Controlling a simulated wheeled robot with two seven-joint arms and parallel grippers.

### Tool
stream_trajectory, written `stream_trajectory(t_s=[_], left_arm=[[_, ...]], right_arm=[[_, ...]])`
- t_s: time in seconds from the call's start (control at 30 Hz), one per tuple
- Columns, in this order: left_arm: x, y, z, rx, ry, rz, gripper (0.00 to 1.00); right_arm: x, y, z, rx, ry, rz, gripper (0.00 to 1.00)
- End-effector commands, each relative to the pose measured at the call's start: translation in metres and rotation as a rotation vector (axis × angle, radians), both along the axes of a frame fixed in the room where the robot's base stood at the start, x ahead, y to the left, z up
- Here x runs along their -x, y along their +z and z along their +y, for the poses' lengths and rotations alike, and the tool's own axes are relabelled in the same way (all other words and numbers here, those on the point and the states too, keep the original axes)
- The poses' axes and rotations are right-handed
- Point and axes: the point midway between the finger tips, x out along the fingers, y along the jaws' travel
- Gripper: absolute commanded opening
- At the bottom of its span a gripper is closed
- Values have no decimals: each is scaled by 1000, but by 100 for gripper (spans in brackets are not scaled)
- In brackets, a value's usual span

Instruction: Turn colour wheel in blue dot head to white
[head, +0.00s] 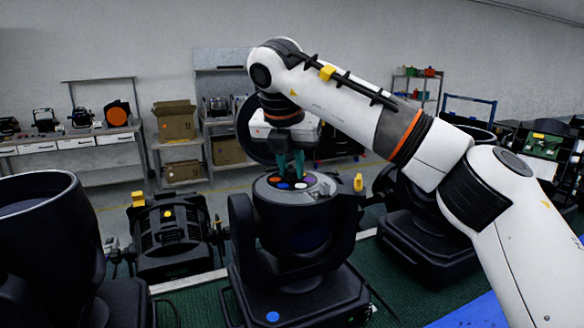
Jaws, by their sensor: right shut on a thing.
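The blue dot head (294,225) is a black moving-head lamp in the middle of the head view. A blue dot (272,317) marks the front of its base. The colour wheel (311,190) shows on its top, with several coloured spots, among them orange, blue and white. My right gripper (290,172) points straight down over the wheel, its teal fingers shut at the wheel. The fingers hide the part they hold, and I cannot tell which colour is selected. My left gripper is not in view.
A large black lamp (45,230) stands at the left and another dark head (425,230) at the right. A black fixture with yellow parts (172,232) sits behind left. A yellow piece (358,182) sticks up at the head's right edge. Benches and shelves line the wall.

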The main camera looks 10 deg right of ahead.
Motion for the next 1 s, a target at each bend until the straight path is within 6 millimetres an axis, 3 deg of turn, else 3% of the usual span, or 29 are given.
stream_trajectory(t_s=[0.3, 0.77, 0.8, 0.93, 1.0], left_arm=[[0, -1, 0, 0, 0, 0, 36], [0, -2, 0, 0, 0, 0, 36], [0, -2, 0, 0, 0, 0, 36], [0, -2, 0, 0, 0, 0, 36], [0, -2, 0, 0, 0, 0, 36]], right_arm=[[-1, 5, 0, -3, -101, -12, 0], [-1, 5, -1, -3, -114, -12, 0], [-1, 5, -1, -3, -114, -12, 23], [-1, 4, 0, -1, -112, -9, 43], [-1, 3, 0, -1, -112, -6, 43]])
